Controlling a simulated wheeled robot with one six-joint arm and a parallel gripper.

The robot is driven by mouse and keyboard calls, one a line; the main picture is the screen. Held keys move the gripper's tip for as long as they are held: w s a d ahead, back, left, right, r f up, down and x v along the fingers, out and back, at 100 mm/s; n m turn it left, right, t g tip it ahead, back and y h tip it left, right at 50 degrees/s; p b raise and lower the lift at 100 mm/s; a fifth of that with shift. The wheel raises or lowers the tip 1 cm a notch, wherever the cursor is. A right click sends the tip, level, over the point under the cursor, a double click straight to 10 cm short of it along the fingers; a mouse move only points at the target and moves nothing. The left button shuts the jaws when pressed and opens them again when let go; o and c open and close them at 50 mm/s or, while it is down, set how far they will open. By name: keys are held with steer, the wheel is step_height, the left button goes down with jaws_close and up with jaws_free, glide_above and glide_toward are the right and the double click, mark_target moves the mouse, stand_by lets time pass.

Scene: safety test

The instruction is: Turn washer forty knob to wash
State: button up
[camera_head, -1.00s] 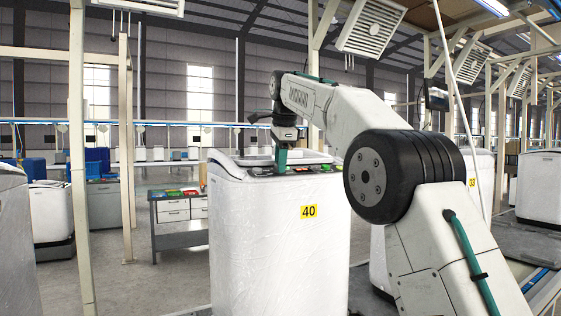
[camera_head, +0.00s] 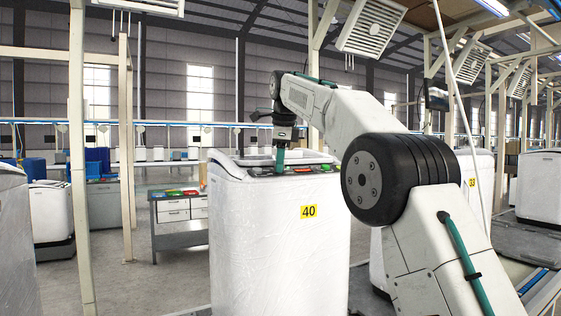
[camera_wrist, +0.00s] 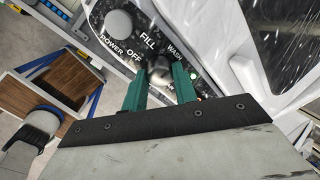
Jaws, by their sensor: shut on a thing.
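The washer marked 40 (camera_head: 270,240) is a white, plastic-wrapped machine with a dark control panel along its top. My gripper (camera_head: 280,170) points down at that panel. In the wrist view, the green fingers of my gripper (camera_wrist: 159,76) are shut on a round grey knob (camera_wrist: 158,66), one finger on each side. The words FILL, WASH and OFF are printed around this knob. The fingers hide part of the knob and some of the lettering, and I cannot tell its exact setting.
A second grey knob (camera_wrist: 118,23) sits on the same panel near POWER. Washer 33 (camera_head: 476,185) stands behind my arm at the right. A workbench with drawers (camera_head: 175,215) stands left of washer 40. Open floor lies at the left.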

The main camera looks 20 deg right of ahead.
steer(key=o, duration=1)
steer(key=shift+r, duration=0.15)
steer(key=shift+v, duration=1.75)
steer(key=shift+s+r, duration=0.35)
steer(key=shift+r, duration=0.3)
steer(key=s, duration=1.1)
steer(key=shift+s, duration=0.4)
